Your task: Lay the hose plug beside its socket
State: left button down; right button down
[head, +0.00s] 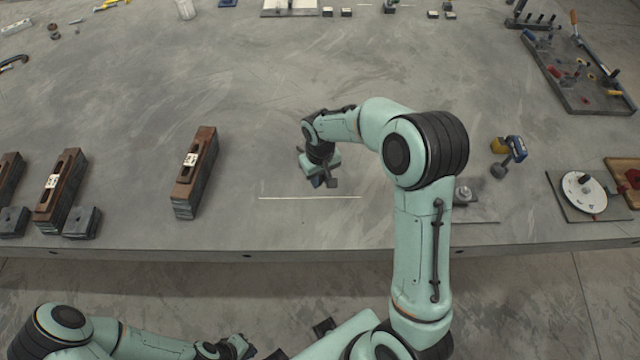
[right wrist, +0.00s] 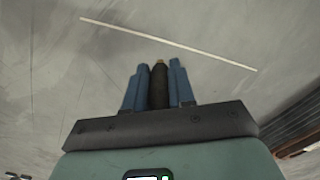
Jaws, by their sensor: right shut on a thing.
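My right gripper (head: 322,181) is low over the middle of the table, just behind a thin pale line. In the right wrist view its blue fingers (right wrist: 158,72) are shut on a slim black piece with a brass-coloured tip, which I take for the hose plug (right wrist: 158,88). In the head view the plug is hidden by the gripper. A metal fitting on a grey plate (head: 463,194) shows partly behind my right arm; I cannot tell whether it is the socket. My left gripper (head: 242,346) is at the bottom, off the table; its jaws are unclear.
The pale line (head: 310,198) lies near the table's front edge. Stacked wood-topped blocks (head: 194,172) stand left. A blue and yellow tool (head: 509,153), a white dial (head: 584,192) and a tool tray (head: 575,75) are right. The table's middle back is clear.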

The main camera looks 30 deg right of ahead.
aim_at(320, 184)
notch_tip(320, 184, down, 4)
jog(key=shift+r, duration=0.15)
jog(key=shift+f, duration=0.25)
jog(key=c, duration=1)
grip_release()
jog(key=shift+r, duration=0.1)
jog(key=shift+o, duration=0.2)
